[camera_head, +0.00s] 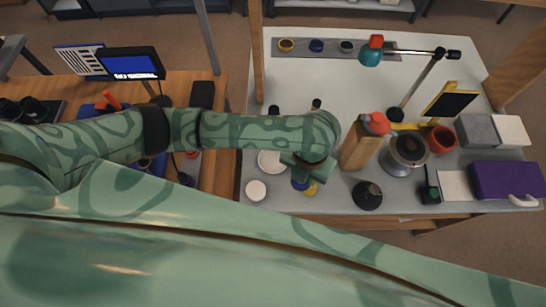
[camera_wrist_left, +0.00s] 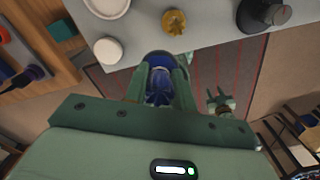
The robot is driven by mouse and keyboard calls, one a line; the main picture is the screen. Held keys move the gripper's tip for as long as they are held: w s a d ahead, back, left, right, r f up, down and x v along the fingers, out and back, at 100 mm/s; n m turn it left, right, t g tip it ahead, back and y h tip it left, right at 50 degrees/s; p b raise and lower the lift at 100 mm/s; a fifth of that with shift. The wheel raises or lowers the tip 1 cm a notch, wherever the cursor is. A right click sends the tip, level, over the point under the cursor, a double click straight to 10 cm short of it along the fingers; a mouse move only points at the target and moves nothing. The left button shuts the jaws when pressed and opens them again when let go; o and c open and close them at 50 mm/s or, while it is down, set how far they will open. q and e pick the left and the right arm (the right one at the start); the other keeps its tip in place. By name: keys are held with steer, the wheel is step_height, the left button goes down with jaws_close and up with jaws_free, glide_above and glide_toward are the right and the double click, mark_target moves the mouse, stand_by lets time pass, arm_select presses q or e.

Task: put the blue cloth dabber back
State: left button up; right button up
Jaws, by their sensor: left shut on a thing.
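My left gripper (camera_head: 303,178) is shut on the blue cloth dabber (camera_head: 300,185), over the near edge of the white table. In the left wrist view the dabber (camera_wrist_left: 160,85) sits between the two fingers (camera_wrist_left: 160,88), with floor beneath it. In the head view my arm and gripper hide most of it. A grey strip (camera_head: 385,58) at the back of the table carries a yellow-ringed round piece (camera_head: 286,45), a blue one (camera_head: 316,45) and a dark one (camera_head: 347,46). My right gripper (camera_wrist_left: 222,101) shows small in the left wrist view; its opening is unclear.
A yellow piece (camera_wrist_left: 174,22) and a white round lid (camera_wrist_left: 108,50) lie near the table edge. A black-based item (camera_head: 368,195), a wooden block (camera_head: 357,147), a silver pot (camera_head: 405,154) and a lamp (camera_head: 428,80) stand to the right. The table's back middle is fairly clear.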

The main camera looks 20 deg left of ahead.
arm_select(q)
steer(key=shift+m, duration=0.3)
steer(key=w+a+f+b, duration=0.2)
steer(key=w+a+f, duration=0.2)
steer(key=w+a+f+b, duration=0.3)
steer(key=w+a+f, duration=0.1)
steer(key=a+f, duration=0.1)
steer(key=shift+w+a+f, duration=0.2)
steer(key=shift+w+a, duration=0.05)
steer(key=shift+w, duration=0.1)
steer(key=shift+w+a+f, duration=0.1)
steer(key=shift+a+f, duration=0.1)
steer(key=shift+f, duration=0.05)
steer(key=shift+w+a+f+b, duration=0.15)
steer(key=shift+f+b, duration=0.7)
steer(key=shift+f, duration=0.8)
steer(key=shift+f, duration=0.15)
steer(key=o, duration=0.9)
steer(key=shift+o, duration=0.2)
